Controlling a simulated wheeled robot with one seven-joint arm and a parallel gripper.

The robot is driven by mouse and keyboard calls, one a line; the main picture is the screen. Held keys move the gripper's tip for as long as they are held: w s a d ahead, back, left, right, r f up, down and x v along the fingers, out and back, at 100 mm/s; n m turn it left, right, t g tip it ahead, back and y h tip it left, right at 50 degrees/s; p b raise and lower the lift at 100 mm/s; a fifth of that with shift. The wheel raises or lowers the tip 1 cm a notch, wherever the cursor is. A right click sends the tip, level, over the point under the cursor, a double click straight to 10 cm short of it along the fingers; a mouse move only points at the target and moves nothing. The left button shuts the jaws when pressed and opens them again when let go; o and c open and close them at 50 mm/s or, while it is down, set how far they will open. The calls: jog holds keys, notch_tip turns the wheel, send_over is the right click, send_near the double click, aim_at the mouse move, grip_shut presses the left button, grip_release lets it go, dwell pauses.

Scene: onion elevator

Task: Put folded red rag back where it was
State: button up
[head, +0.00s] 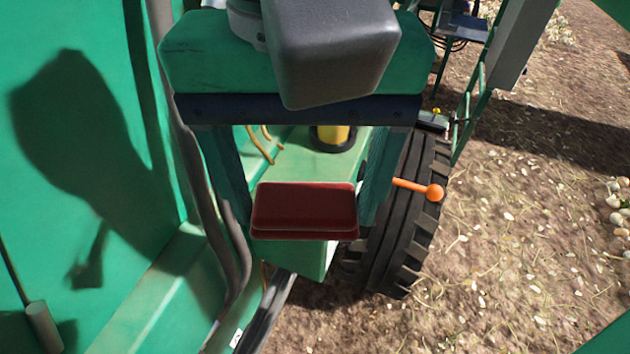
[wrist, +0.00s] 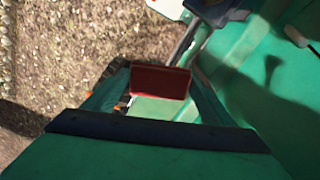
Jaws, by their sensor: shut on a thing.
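The folded red rag (head: 304,206) is a flat dark red rectangle with stacked layers. It sits between the two teal fingers of my gripper (head: 303,215), which is shut on it. In the wrist view the rag (wrist: 160,81) also spans between the fingertips of my gripper (wrist: 157,88). In the head view the rag appears in front of a green machine surface (head: 300,162); I cannot tell whether it touches that surface. Its underside is hidden.
A black tyre (head: 405,225) and an orange ball-ended lever (head: 434,192) are close on the right. A yellow post with a black base (head: 332,138) stands behind the rag. A green wall (head: 90,150) fills the left. Stony soil (head: 520,260) lies right.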

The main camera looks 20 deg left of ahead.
jog(key=shift+s+a+f, duration=0.15)
jog(key=shift+f, duration=0.05)
jog(key=w+a+f, duration=0.1)
jog(key=w+f, duration=0.1)
jog(key=w, duration=0.1)
jog(key=w+a+f, duration=0.2)
jog(key=w+f, duration=0.1)
jog(key=w, duration=0.1)
jog(key=w+a+f, duration=0.1)
jog(key=w+f, duration=0.2)
jog(key=w, duration=0.1)
jog(key=shift+a+f, duration=0.1)
jog(key=shift+a, duration=0.25)
jog(key=shift+w+a+f, duration=0.2)
jog(key=shift+w+f, duration=0.35)
jog(key=shift+f, duration=0.05)
jog(key=f, duration=0.3)
jog(key=shift+w+f, duration=0.2)
jog(key=shift+w, duration=0.15)
jog(key=shift+s+d, duration=0.15)
jog(key=o, duration=0.6)
jog(key=shift+a, duration=0.2)
jog(key=o, duration=0.3)
jog(key=shift+s+a, duration=0.2)
jog(key=shift+a, duration=0.05)
